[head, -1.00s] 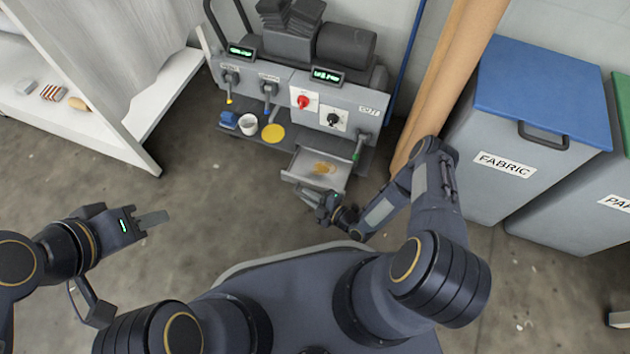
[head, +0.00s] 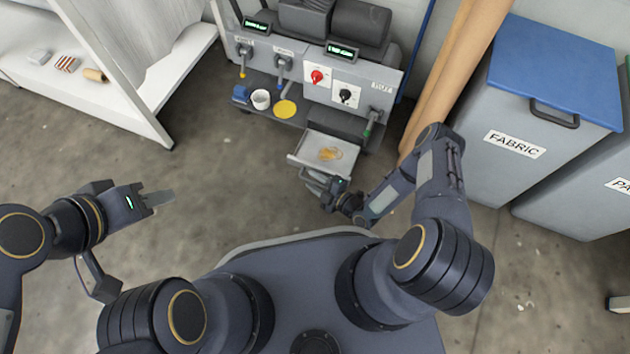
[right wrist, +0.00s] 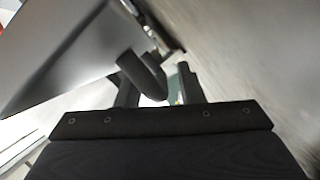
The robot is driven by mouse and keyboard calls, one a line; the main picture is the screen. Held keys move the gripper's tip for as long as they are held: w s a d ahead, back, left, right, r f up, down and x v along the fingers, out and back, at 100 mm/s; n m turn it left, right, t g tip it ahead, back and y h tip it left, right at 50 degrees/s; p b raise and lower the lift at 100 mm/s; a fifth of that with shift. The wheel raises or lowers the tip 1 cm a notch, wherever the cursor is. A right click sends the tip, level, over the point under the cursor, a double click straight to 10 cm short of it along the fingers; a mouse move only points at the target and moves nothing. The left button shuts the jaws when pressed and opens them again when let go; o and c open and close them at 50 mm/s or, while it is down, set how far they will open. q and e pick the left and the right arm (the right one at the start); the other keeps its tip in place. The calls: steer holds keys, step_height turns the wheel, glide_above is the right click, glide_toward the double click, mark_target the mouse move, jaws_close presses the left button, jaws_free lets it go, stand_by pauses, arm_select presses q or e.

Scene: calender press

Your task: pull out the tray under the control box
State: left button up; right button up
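The control box (head: 375,97) is grey, with a red knob and a black knob on white plates. The metal tray (head: 349,161) stands pulled out below its front, with a small orange-brown patch inside. My right gripper (head: 312,178) is at the tray's front edge. In the right wrist view the dark curved tray handle (right wrist: 143,75) lies between the fingers of my right gripper (right wrist: 160,92), which look closed around it.
A grey bin labelled FABRIC (head: 490,165) with a blue lid stands to the right, beside brown rolls (head: 452,75). A white cup (head: 261,99) and a yellow disc (head: 285,109) sit on the machine's ledge. A white shelf (head: 130,110) stands left. Floor between is clear.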

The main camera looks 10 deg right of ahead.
steer(key=p+v, duration=0.2)
steer(key=v, duration=0.4)
steer(key=shift+s+d+r+p, duration=0.2)
steer(key=shift+s+d+p, duration=0.05)
steer(key=shift+s+p, duration=0.1)
steer(key=shift+s+d, duration=0.3)
steer(key=shift+s, duration=0.05)
